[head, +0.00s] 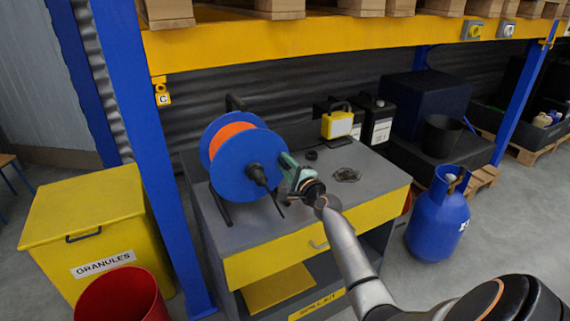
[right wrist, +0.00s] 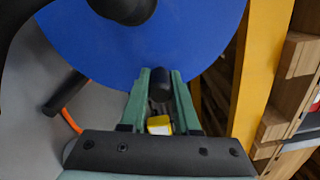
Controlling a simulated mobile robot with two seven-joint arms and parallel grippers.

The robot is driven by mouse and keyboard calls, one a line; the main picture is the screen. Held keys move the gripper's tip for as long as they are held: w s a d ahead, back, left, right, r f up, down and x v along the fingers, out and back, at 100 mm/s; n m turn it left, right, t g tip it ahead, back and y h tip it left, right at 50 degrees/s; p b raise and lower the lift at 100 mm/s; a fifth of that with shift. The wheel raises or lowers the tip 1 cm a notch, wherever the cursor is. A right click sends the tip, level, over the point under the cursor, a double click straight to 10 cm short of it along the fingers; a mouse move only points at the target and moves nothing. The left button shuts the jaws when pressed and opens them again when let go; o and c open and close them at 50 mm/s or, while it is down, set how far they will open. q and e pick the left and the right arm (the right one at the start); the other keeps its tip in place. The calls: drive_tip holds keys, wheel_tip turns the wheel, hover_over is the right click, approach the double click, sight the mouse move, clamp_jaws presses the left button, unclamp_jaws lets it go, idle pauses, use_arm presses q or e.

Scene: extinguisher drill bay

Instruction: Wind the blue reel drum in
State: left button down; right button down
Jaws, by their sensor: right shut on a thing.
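The blue reel drum (head: 235,170) stands upright on a black frame on the grey workbench (head: 300,215), with orange line wound between its two flanges. A black hub (head: 257,175) sticks out of the near flange. My right gripper (head: 287,161) is at the right edge of that flange. In the right wrist view its green fingers (right wrist: 161,84) are shut on a black knob (right wrist: 160,84) in front of the blue face (right wrist: 200,35). In the head view the knob is hidden by the fingers. My left gripper is not in view.
A blue rack post (head: 150,150) stands left of the bench, beside a yellow granules bin (head: 90,225) and red bucket (head: 120,297). A blue gas cylinder (head: 438,215) stands right on the floor.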

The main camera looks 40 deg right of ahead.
idle(0.4)
drive_tip(key=c, duration=0.6)
unclamp_jaws()
drive_tip(key=shift+c, duration=0.2)
drive_tip(key=shift+s, duration=0.1)
drive_tip(key=shift+s+a, duration=0.1)
drive_tip(key=shift+s, duration=0.15)
drive_tip(key=p+v, duration=0.1)
drive_tip(key=v, duration=1)
drive_tip(key=shift+s, duration=0.4)
drive_tip(key=shift+a, duration=0.15)
